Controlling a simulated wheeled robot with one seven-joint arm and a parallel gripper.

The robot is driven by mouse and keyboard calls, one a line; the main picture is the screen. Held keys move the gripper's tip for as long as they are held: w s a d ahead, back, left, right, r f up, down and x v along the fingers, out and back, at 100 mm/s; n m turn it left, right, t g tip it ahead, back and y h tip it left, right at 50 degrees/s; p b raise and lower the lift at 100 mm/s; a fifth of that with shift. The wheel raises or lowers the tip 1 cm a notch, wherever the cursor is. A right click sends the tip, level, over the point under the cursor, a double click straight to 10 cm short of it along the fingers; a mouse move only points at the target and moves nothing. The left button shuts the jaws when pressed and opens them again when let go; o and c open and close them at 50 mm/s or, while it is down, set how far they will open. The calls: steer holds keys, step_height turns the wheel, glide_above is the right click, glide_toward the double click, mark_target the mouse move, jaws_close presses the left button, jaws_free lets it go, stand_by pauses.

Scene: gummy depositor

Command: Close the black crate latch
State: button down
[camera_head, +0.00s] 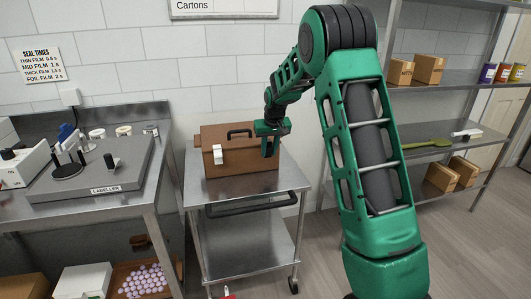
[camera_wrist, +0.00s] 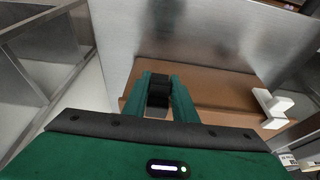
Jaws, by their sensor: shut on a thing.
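The brown crate (camera_head: 238,166) stands on a steel cart, with its lid seemingly down and a dark handle (camera_head: 239,133) on it. My gripper (camera_head: 270,150) is at the right part of the crate's front. In the wrist view, my gripper's green fingers (camera_wrist: 160,88) are shut on the black latch (camera_wrist: 158,93), at the edge of the crate (camera_wrist: 205,88). My gripper hides this latch in the head view, and I cannot tell its exact angle. The white latch (camera_head: 218,154) is on the left of the crate's front and also shows in the wrist view (camera_wrist: 272,106).
The steel cart (camera_head: 215,192) has free top around the crate. A bench with a grey labeller (camera_head: 95,170) stands close on the left. A shelf rack (camera_head: 440,80) with boxes and tins is on the right.

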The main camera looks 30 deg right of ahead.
steer(key=c, duration=1.4)
jaws_free()
steer(key=shift+c, duration=0.2)
steer(key=shift+r, duration=0.1)
steer(key=v, duration=1)
steer(key=shift+r, duration=0.25)
steer(key=shift+s, duration=0.15)
